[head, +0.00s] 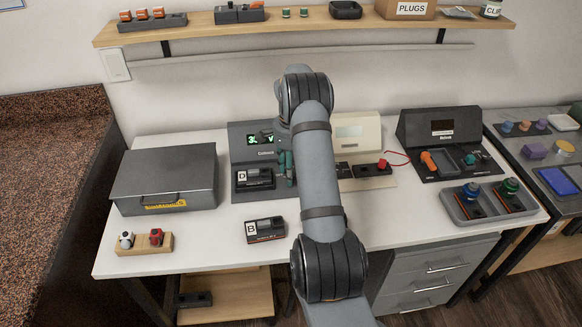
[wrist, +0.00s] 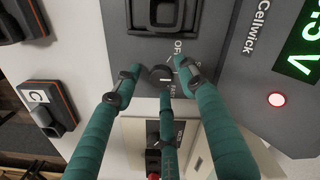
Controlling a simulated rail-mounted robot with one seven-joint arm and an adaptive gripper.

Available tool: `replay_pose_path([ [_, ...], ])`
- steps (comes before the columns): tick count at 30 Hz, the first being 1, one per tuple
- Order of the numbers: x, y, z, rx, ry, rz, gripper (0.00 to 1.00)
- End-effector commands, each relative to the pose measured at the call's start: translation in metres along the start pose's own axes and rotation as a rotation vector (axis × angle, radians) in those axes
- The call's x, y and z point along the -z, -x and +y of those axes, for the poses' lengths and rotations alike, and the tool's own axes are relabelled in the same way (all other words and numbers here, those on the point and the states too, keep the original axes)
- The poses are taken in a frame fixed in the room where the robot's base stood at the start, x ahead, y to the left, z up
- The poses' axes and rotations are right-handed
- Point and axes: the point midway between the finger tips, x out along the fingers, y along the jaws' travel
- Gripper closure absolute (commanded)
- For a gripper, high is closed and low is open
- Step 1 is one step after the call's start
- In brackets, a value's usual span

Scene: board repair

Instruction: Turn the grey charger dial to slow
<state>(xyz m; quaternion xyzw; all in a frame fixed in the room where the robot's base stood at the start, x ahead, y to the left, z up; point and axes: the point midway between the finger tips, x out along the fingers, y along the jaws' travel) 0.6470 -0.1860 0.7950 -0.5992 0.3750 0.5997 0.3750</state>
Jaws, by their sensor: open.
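The grey charger (head: 243,133), marked Cellwick, stands on the white table with a lit green display; it also fills the upper right of the wrist view (wrist: 235,75). Its small black dial (wrist: 161,77) sits on the front panel beside white lettering. I read part of "OFF"; the other label is partly covered and the dial's setting is unclear. My gripper (wrist: 157,82) is open, with its green fingers spread around the dial. I cannot tell whether they touch it. In the head view, my gripper (head: 286,164) is partly hidden by my arm.
A module marked D (head: 254,179) sits in the charger, and module B (head: 265,229) lies in front. A cream device (head: 362,128) with a red knob (head: 383,163) stands close on the right. A grey metal box (head: 165,172) is at left.

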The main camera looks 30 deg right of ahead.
Motion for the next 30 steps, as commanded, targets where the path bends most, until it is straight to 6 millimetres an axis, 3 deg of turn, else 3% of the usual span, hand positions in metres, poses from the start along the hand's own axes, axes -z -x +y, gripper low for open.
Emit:
replay_pose_path([
  [5, 0.002, 0.018, -0.001, 0.003, 0.002, 0.005, 0.59],
  [18, 0.001, 0.103, -0.001, 0.003, 0.0, 0.003, 0.59],
  [24, 0.0, 0.119, 0.0, 0.001, 0.001, 0.001, 0.59],
  [30, 0.0, 0.12, 0.0, 0.0, 0.0, 0.001, 0.59],
])
